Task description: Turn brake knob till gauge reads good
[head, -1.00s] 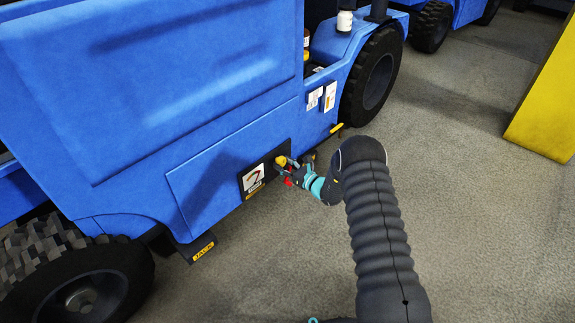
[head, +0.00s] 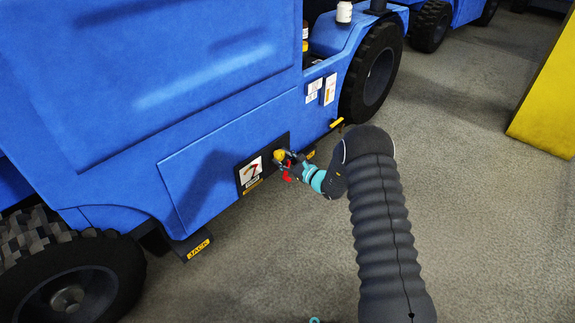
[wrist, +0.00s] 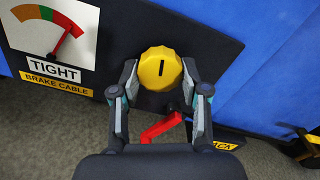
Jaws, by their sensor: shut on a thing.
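The yellow brake knob (wrist: 159,67) sits on a black panel in the wrist view, with its black mark pointing nearly straight up. My gripper (wrist: 161,80) has one finger on each side of the knob and is shut on it. The gauge (wrist: 50,38) is a white plate left of the knob, with orange, green and red bands. Its red needle points up and right, at the red band, and the word below reads TIGHT. In the head view the knob (head: 279,155) is partly hidden by my gripper (head: 284,161), and the gauge (head: 252,171) is small.
A red lever (wrist: 165,127) sits just below the knob, between my fingers. A yellow JACK label (head: 199,249) is low on the blue vehicle (head: 215,150). Wheels stand at both ends of its side. A yellow block (head: 545,100) is at right, with clear floor between.

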